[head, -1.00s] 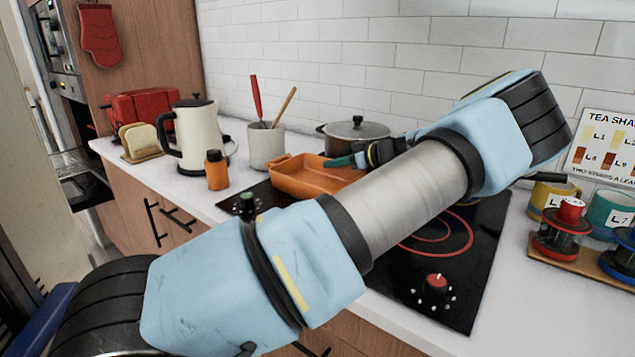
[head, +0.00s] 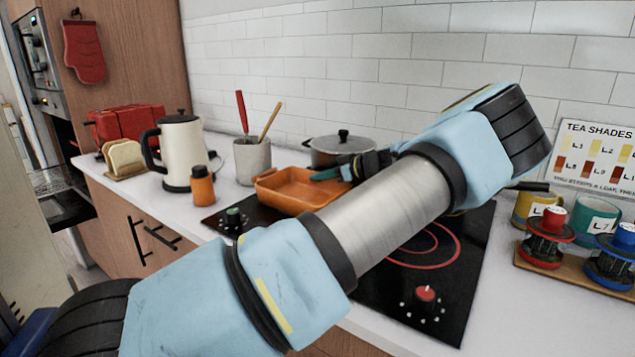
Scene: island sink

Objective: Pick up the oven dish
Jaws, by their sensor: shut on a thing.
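The orange oven dish (head: 285,196) is at the rear left of the black cooktop. Its right side is partly hidden by my arm. My gripper (head: 325,174) is at the dish's far right rim, its dark finger with a teal tip lying over the rim. It is shut on the dish, though the contact itself is mostly hidden. I cannot tell whether the dish's underside touches the cooktop.
A lidded pot (head: 340,150) stands behind the dish, and a utensil crock (head: 252,160) is to its left. An orange bottle (head: 202,186) and a white kettle (head: 181,150) stand further left. Mugs (head: 535,208) and a spool rack (head: 560,265) are at the right.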

